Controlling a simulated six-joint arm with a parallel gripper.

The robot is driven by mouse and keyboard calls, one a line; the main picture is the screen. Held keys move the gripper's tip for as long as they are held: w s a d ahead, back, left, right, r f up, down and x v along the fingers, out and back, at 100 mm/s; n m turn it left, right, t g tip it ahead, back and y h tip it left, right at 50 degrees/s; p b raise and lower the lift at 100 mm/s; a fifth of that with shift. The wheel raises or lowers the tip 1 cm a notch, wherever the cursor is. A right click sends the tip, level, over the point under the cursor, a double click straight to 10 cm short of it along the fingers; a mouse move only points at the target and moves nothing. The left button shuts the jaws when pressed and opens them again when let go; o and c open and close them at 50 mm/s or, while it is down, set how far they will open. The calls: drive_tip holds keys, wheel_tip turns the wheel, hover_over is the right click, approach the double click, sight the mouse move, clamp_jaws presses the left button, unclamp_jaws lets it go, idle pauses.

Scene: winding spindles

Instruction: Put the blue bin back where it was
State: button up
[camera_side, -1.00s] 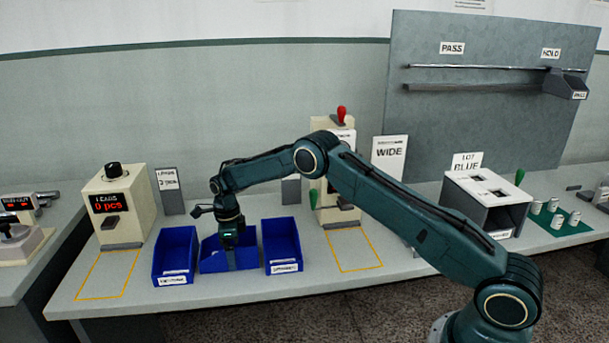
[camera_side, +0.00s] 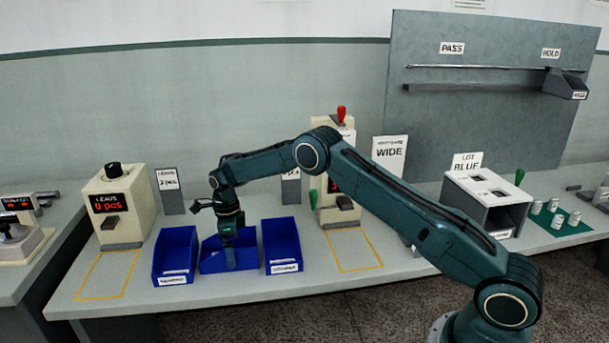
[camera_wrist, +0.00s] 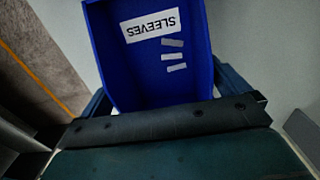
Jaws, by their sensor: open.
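Three blue bins stand side by side on the bench in the side view: a left bin (camera_side: 175,262), a middle bin (camera_side: 212,257) and a right bin (camera_side: 282,247). The middle bin sits turned differently, its broad side to the camera. My gripper (camera_side: 229,258) reaches down at the middle bin and covers part of it. In the wrist view a blue bin (camera_wrist: 145,75) with a SLEEVES label lies just beyond my gripper (camera_wrist: 165,95). The fingers are open, one showing at each side of that bin. Whether they touch it is unclear.
A counter box (camera_side: 122,210) reading 0 pcs stands left of the bins, with a yellow outline before it. Another yellow-outlined area (camera_side: 352,268) lies right of the bins, before a press-like device with a red knob (camera_side: 341,113). The left and right bins stand close beside the middle one.

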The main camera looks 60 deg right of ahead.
wheel_tip(320, 180, up, 11)
drive_tip(key=shift+f, duration=0.2)
idle(0.7)
drive_tip(key=s+a+r+n+t, duration=0.1)
drive_tip(key=s+r+n+t, duration=0.2)
drive_tip(key=s+r+n, duration=1.35)
drive_tip(key=s+a+r+n+t, duration=0.1)
drive_tip(key=s+n, duration=0.9)
drive_tip(key=s, duration=1.8)
drive_tip(key=shift+r+t, duration=0.35)
drive_tip(key=shift+t, duration=0.45)
